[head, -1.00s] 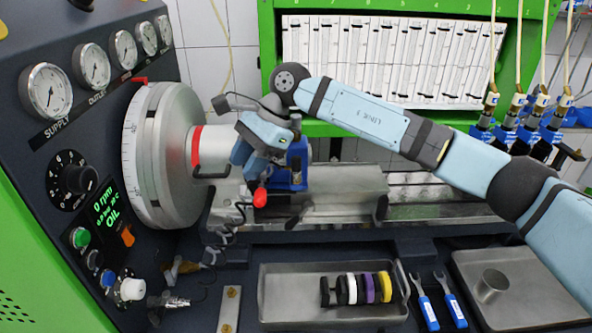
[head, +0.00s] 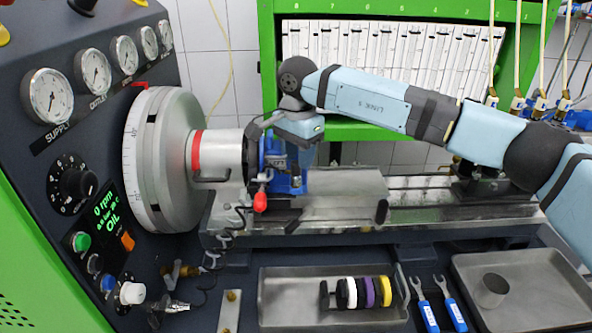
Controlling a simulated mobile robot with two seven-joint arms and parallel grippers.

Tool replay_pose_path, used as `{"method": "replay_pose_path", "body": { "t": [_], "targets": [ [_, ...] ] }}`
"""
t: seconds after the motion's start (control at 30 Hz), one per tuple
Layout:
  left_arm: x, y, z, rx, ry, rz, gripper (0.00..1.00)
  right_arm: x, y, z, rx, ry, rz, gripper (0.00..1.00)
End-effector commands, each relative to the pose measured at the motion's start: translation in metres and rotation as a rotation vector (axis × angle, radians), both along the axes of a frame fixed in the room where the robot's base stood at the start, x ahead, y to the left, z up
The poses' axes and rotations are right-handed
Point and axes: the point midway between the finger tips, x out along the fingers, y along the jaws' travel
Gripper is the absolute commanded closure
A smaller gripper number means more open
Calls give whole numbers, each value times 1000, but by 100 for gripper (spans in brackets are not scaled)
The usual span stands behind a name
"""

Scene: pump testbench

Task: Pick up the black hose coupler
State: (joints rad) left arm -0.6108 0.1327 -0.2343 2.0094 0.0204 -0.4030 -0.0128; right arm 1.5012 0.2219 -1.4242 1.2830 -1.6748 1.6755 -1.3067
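A row of ring-shaped pieces stands in the metal tray (head: 285,316), with a black ring (head: 347,293) at its left end beside a white one. I cannot tell for certain that the black ring is the hose coupler. My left gripper is not in view.
The large grey drum (head: 160,160) and gauge panel (head: 95,75) stand at left. A red-tipped lever (head: 260,202) hangs below the fixture. Blue-handled wrenches (head: 428,315) and a second tray with a metal cup (head: 491,290) lie right. The space above the ring tray is clear.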

Motion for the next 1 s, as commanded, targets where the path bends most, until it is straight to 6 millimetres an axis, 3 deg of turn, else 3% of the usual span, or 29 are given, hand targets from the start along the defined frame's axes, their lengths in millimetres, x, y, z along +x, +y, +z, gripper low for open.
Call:
{"method": "replay_pose_path", "body": {
  "t": [0.17,0.4,0.63,0.67,0.8,1.0],
  "targets": [
    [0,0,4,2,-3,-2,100,0,2,-13,0,1,0,63],
    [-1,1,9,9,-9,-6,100,1,4,-47,0,1,-1,63],
    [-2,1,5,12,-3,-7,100,1,4,-52,1,-1,-1,63],
    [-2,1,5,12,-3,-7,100,1,4,-52,1,-1,-1,65],
    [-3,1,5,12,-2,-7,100,1,4,-52,1,-1,-1,97],
    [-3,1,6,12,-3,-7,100,1,4,-52,1,-1,-1,100]
  ]
}}
